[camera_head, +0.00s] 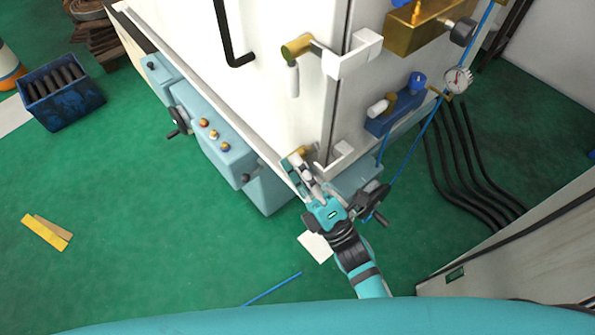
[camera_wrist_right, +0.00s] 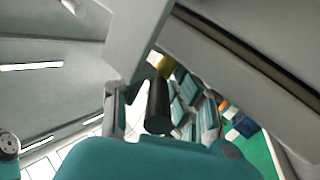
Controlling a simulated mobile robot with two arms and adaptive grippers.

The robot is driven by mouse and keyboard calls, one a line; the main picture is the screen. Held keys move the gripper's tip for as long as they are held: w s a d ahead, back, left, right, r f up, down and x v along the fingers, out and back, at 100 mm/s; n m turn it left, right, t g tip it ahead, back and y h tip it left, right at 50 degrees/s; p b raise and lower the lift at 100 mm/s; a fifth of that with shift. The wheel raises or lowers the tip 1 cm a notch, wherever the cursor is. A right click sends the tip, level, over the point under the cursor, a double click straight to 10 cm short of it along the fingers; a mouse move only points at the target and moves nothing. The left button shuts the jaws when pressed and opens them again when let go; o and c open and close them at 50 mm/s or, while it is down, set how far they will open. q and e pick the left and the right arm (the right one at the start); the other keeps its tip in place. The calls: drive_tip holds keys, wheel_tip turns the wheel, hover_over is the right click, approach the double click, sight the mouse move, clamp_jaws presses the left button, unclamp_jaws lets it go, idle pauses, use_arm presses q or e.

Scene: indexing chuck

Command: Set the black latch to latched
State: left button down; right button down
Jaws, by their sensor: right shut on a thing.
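The black latch shows in the right wrist view as a dark cylindrical handle (camera_wrist_right: 158,106) below a small brass part (camera_wrist_right: 158,62). In the head view a brass piece (camera_head: 299,152) shows at the low corner of the white cabinet, and the fingers hide the black handle there. My right gripper (camera_head: 300,171) is at that corner, shut on the black latch, with the handle between its grey fingers in the wrist view. My left gripper is not in view.
The white cabinet door (camera_head: 270,95) carries a black bar handle (camera_head: 229,40). Above is another latch (camera_head: 297,46) with a brass hub and pale handle. A teal control box (camera_head: 215,140), handwheel (camera_head: 375,200), gauge (camera_head: 458,79) and blue hose stand close by. Green floor (camera_head: 150,220) is open at left.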

drive_tip(key=shift+r, duration=0.2)
drive_tip(key=c, duration=1.2)
unclamp_jaws()
drive_tip(key=shift+d, duration=0.1)
drive_tip(key=shift+f, duration=0.1)
drive_tip(key=shift+s+d+f, duration=0.1)
drive_tip(key=shift+s+f, duration=0.15)
drive_tip(key=v, duration=1.1)
drive_tip(key=shift+s+d+f, duration=0.1)
drive_tip(key=shift+f, duration=0.05)
drive_tip(key=shift+c, duration=0.4)
